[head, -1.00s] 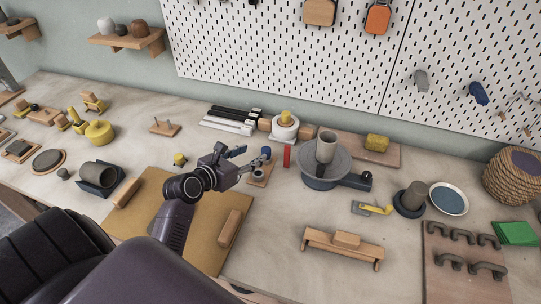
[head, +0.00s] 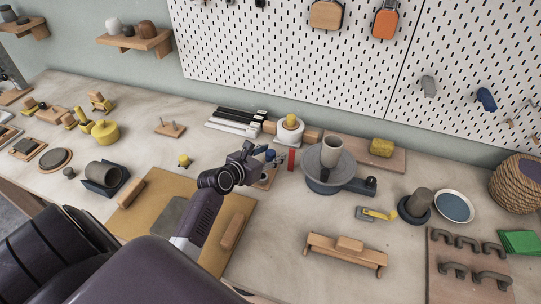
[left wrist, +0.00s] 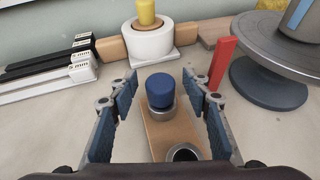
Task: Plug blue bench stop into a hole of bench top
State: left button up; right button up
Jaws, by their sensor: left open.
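The blue bench stop (left wrist: 160,91) stands upright in a grey ring at the far end of a small wooden board, the bench top (left wrist: 157,133), in the left wrist view. A dark open hole with a metal rim (left wrist: 183,153) shows at the board's near end. My left gripper (left wrist: 159,84) is open, with one finger on each side of the blue stop and gaps between. In the head view, the left gripper (head: 262,155) largely covers the board, and the blue stop (head: 270,154) shows beside its fingers. My right gripper is not in view.
A red upright block (left wrist: 222,62) stands close to the right finger. A grey turntable (head: 325,180) with a cup is just right of it. A white roll (left wrist: 150,41) and several dark and white bars (left wrist: 45,70) lie behind. A tan mat (head: 145,217) lies in front.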

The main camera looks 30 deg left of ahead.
aim_at(271, 152)
pick_arm(q)
grip_shut()
jog(key=shift+r, duration=0.1)
notch_tip(271, 152, up, 20)
dwell(0.6)
jog(key=shift+d, duration=0.1)
